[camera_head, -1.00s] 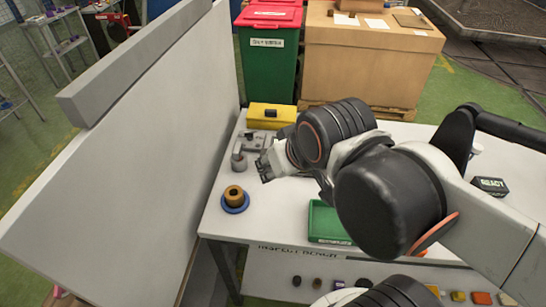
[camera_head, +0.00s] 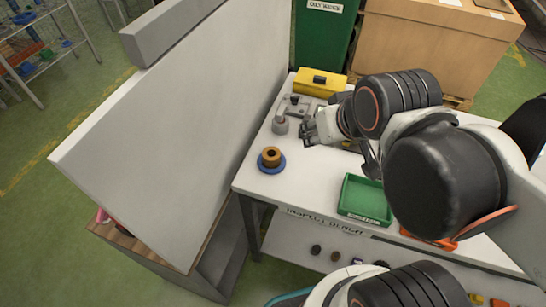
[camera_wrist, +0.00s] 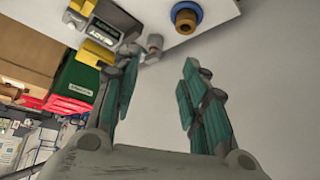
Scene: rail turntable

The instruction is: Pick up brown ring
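The brown ring (camera_head: 271,154) sits on top of a round blue base (camera_head: 273,167) near the left front corner of the white bench (camera_head: 300,185). In the wrist view the brown ring (camera_wrist: 186,17) and the blue base (camera_wrist: 197,8) show at the top edge, beyond and above the fingers. My gripper (camera_head: 305,134) hangs over the bench to the upper right of the ring, apart from it. In the wrist view my gripper (camera_wrist: 160,80) has its two teal-padded fingers spread wide with nothing between them.
A grey fixture (camera_head: 281,122) and a yellow box (camera_head: 320,82) stand behind the ring. A green tray (camera_head: 365,197) lies to its right. A tall white panel (camera_head: 185,135) rises left of the bench. The bench around the ring is clear.

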